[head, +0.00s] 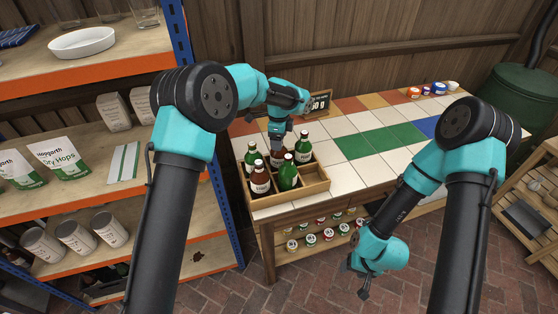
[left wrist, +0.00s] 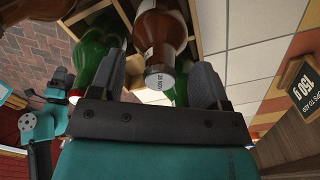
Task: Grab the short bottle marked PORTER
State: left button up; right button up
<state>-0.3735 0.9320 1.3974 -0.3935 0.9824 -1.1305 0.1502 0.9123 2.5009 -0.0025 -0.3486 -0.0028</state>
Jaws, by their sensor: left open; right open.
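A wooden crate (head: 318,185) on the tiled table holds several green and brown bottles. A brown bottle (head: 260,180) stands at its front left, with a green bottle (head: 288,174) beside it. The labels are too small for me to read PORTER. My left gripper (head: 276,145) points down over the back of the crate, open. In the left wrist view its fingers (left wrist: 158,88) stand on either side of the neck of a brown bottle (left wrist: 160,35), which is not gripped. In the head view the gripper partly hides that bottle. My right gripper (head: 358,283) is open and empty, low in front of the table.
Other green bottles (head: 303,148) stand close around in the crate. A small dark sign (head: 319,103) is behind it. A shelf rack with bags and cans (head: 78,236) is at the left. The tiled tabletop (head: 375,170) right of the crate is clear.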

pick_arm(q)
jog(key=shift+f, duration=0.9)
grip_shut()
dwell(0.4)
